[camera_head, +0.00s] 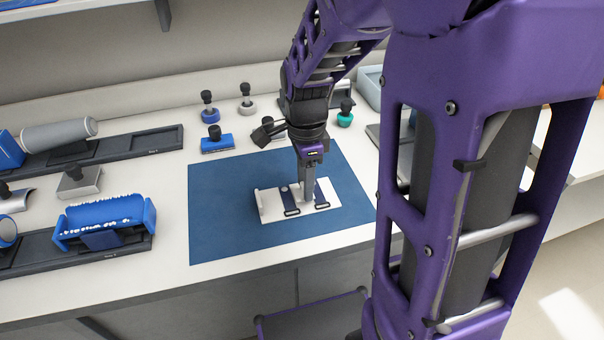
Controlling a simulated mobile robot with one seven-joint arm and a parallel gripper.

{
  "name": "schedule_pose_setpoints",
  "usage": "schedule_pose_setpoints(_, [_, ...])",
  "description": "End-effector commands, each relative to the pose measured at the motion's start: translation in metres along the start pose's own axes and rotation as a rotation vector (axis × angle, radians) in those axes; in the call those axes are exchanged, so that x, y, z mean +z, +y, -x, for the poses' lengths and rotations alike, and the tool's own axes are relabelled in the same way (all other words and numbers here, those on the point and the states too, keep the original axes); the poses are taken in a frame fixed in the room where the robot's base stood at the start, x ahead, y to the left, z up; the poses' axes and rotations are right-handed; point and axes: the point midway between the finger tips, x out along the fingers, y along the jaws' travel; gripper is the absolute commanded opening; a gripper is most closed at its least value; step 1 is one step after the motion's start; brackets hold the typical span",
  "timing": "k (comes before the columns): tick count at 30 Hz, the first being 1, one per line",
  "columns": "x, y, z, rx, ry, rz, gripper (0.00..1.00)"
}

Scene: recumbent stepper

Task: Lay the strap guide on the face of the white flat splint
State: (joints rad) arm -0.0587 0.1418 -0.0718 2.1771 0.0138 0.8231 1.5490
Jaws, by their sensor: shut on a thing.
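The white flat splint (268,208) lies on a blue mat, with a raised lip at its left end. A dark blue strap guide (291,201) with a black loop at its near end lies across the splint's face, left of my gripper. My gripper (308,197) points straight down over the splint's right half and is shut. A second dark strap guide with a black loop (322,206) shows at the fingertips, low at the splint's face. The jaws hide most of it, and I cannot tell whether it touches the splint.
The blue mat (225,225) has free room around the splint. Several black-knobbed pieces, including a blue one (217,144) and a teal one (345,118), stand behind it. Dark trays (120,146) with a grey roll and a blue holder (105,217) are at left.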

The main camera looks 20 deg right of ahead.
Motion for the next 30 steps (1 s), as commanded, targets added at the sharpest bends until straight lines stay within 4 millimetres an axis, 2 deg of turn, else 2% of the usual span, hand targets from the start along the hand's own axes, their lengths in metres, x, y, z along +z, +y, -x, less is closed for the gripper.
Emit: schedule_pose_setpoints(30, [0.0, 0.0, -0.009, 0.0, 0.0, 0.0, 0.0])
